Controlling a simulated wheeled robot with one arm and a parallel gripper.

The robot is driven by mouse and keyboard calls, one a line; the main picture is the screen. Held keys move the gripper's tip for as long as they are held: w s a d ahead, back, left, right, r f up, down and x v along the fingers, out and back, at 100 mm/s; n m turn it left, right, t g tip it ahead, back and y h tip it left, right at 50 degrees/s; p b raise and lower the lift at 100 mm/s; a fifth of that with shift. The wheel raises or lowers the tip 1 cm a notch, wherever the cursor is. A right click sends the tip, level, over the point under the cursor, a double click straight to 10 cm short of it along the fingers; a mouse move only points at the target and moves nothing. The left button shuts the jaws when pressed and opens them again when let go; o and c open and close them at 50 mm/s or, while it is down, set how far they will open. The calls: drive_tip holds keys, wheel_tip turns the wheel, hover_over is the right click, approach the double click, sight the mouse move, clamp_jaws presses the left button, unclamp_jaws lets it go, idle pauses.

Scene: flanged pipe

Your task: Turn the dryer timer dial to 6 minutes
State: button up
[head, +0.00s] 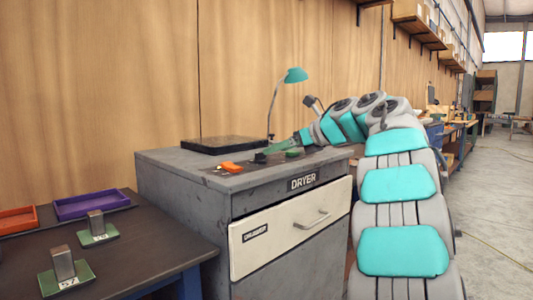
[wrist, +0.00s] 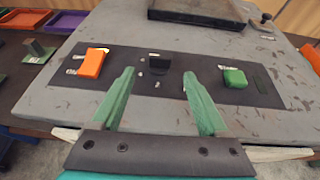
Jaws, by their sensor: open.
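The dryer (head: 185,190) is a grey cabinet with a "DRYER" label on its front. A dark control panel (wrist: 115,82) lies on its top. A black knob (wrist: 159,65), apparently the timer dial, stands mid-panel with small pale marks around it, too small to read. An orange control (wrist: 92,63) is left of it and a green one (wrist: 235,78) right of it. My gripper (wrist: 158,76) is open, its two green fingers apart on the near side of the knob, tips near its left and right. In the head view my gripper (head: 268,153) reaches low over the panel.
A black tray (head: 220,144) and a teal lamp (head: 294,75) are at the back of the dryer top. A pale drawer (head: 290,228) with a handle is in front. A dark table (head: 130,250) at left holds metal blocks on green plates and orange and purple trays.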

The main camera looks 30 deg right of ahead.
sight(262, 154)
drive_tip(key=x, duration=0.5)
drive_tip(key=shift+w+a+p, duration=0.1)
drive_tip(key=shift+w+p, duration=0.2)
drive_tip(key=shift+p, duration=0.05)
clamp_jaws()
